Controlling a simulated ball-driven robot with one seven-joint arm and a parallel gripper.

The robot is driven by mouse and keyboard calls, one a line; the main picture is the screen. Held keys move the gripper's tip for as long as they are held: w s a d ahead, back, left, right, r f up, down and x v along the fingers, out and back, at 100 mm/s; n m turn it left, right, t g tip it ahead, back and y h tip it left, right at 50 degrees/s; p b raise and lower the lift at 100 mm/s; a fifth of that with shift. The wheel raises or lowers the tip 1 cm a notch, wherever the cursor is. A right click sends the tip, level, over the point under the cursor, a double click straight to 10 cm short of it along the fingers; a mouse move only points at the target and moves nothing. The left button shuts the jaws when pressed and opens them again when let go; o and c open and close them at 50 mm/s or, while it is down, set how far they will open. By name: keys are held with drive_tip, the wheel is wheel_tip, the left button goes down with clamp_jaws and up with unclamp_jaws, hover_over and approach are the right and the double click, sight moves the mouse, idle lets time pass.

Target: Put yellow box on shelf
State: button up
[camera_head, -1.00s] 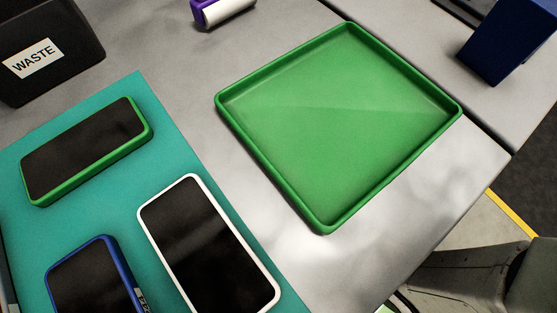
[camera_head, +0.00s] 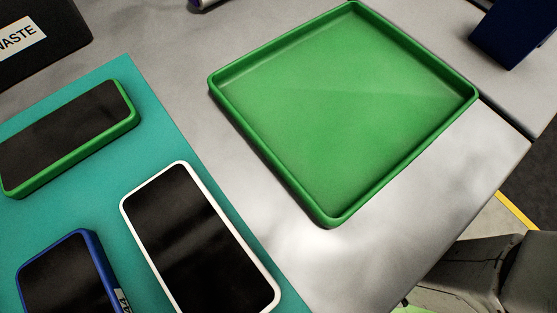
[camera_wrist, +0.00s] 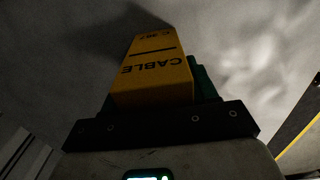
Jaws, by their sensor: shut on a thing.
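A yellow box (camera_wrist: 155,70) with the dark word CABLE on it shows in the wrist view. My gripper (camera_wrist: 155,97) is shut on it, with a dark bar below the box and teal finger parts at its sides. The box extends away from the gripper toward the top of the wrist view. Neither the box nor my gripper shows in the head view. I cannot make out a shelf in either view.
In the head view, an empty green tray (camera_head: 340,110) lies on a grey table (camera_head: 400,225). On a teal mat (camera_head: 160,130) lie dark-faced things edged green (camera_head: 70,135), white (camera_head: 200,240) and blue (camera_head: 65,275). A black WASTE bin (camera_head: 40,40) and dark blue thing (camera_head: 510,30) stand behind.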

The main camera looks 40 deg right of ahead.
drive_tip(key=o, duration=1.1)
drive_tip(key=shift+o, duration=0.2)
wheel_tip(320, 180, up, 12)
drive_tip(key=p, duration=0.5)
drive_tip(key=shift+r, duration=0.15)
